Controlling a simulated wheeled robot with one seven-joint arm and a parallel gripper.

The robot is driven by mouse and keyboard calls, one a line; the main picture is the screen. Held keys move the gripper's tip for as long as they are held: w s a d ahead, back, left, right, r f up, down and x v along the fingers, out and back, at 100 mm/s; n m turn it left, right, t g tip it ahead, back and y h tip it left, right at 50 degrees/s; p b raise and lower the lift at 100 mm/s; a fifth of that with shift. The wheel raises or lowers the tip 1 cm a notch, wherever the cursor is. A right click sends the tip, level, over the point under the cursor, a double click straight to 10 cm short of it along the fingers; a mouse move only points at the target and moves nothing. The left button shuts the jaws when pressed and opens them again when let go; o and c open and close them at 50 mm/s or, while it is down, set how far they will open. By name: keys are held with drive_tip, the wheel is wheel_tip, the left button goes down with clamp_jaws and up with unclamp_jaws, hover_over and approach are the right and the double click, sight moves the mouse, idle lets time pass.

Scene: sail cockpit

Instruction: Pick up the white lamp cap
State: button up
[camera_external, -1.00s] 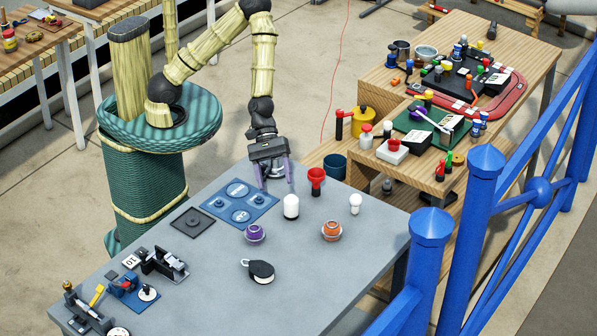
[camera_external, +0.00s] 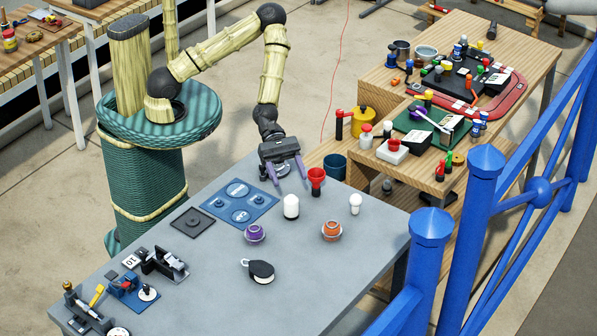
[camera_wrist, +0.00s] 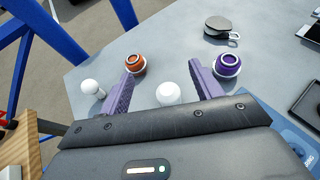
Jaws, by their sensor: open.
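The white lamp cap (camera_external: 291,207) stands upright on the grey table, a rounded white cylinder. It also shows in the wrist view (camera_wrist: 169,94), between and beyond my fingers, its lower part partly hidden by the gripper body. My gripper (camera_external: 288,180) is open and empty, with purple fingers pointing down, just behind the lamp cap and apart from it. In the wrist view my gripper (camera_wrist: 160,85) has its two fingers spread on either side of the cap's line.
A red funnel-like cup (camera_external: 316,180) stands close right of my gripper. A white bulb (camera_external: 355,203), an orange cup (camera_external: 332,230), a purple cup (camera_external: 254,233) and a black pulley block (camera_external: 260,271) surround the cap. A blue mat (camera_external: 262,206) lies left.

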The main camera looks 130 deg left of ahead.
sight(291, 202)
drive_tip(key=shift+f, duration=1.75)
drive_tip(key=shift+f, duration=0.3)
wheel_tip(291, 202, down, 2)
drive_tip(key=shift+f, duration=0.1)
drive_tip(key=x, duration=0.3)
drive_tip(key=shift+f, duration=0.4)
drive_tip(key=c, duration=1)
